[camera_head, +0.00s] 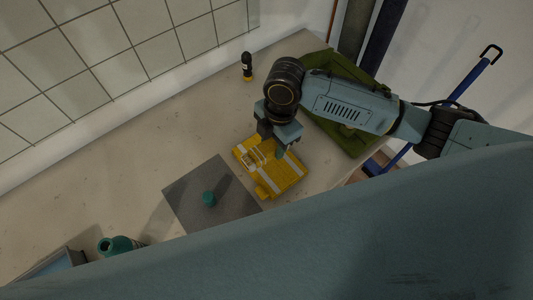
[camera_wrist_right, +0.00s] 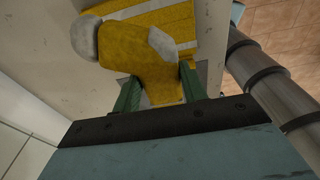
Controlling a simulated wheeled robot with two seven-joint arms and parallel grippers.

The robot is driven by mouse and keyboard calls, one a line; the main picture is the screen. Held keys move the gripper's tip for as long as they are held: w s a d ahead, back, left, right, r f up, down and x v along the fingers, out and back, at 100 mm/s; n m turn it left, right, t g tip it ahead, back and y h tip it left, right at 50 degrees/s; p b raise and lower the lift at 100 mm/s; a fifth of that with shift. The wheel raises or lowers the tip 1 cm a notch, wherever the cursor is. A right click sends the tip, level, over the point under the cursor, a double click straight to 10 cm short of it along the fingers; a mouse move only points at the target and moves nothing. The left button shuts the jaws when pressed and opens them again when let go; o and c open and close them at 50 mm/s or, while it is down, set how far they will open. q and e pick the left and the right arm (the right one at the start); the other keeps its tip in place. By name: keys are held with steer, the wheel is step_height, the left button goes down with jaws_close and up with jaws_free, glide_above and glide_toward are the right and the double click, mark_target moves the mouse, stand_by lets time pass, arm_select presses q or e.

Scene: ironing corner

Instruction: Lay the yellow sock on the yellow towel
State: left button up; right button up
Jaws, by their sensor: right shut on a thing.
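The yellow towel (camera_head: 285,180) lies on the table with pale stripes across it; it also shows in the right wrist view (camera_wrist_right: 186,14). My right gripper (camera_head: 272,146) is over the towel in the head view. In the right wrist view its green fingers (camera_wrist_right: 158,76) are shut on the yellow sock (camera_wrist_right: 130,50), which has grey patches at its ends. The sock lies across the view of the towel; I cannot tell whether it touches it. In the head view the sock is hard to tell from the towel. My left gripper is not in view.
A grey mat (camera_head: 184,187) beside the towel bears a small teal item (camera_head: 209,199). A dark bottle with a yellow base (camera_head: 247,66) stands at the back. A teal bottle (camera_head: 118,245) is at lower left. The table's left middle is clear.

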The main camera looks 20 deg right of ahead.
mark_target(271, 168)
step_height(271, 168, down, 10)
steer(key=shift+r+b, duration=0.1)
steer(key=shift+b, duration=0.3)
steer(key=o, duration=1)
steer(key=shift+f, duration=0.2)
steer(key=shift+o, duration=0.2)
steer(key=r, duration=0.4)
steer(key=d+r, duration=0.1)
steer(key=r, duration=0.3)
steer(key=r+p, duration=0.1)
steer(key=r, duration=0.3)
steer(key=shift+w+d+r, duration=0.15)
steer(key=shift+w, duration=0.05)
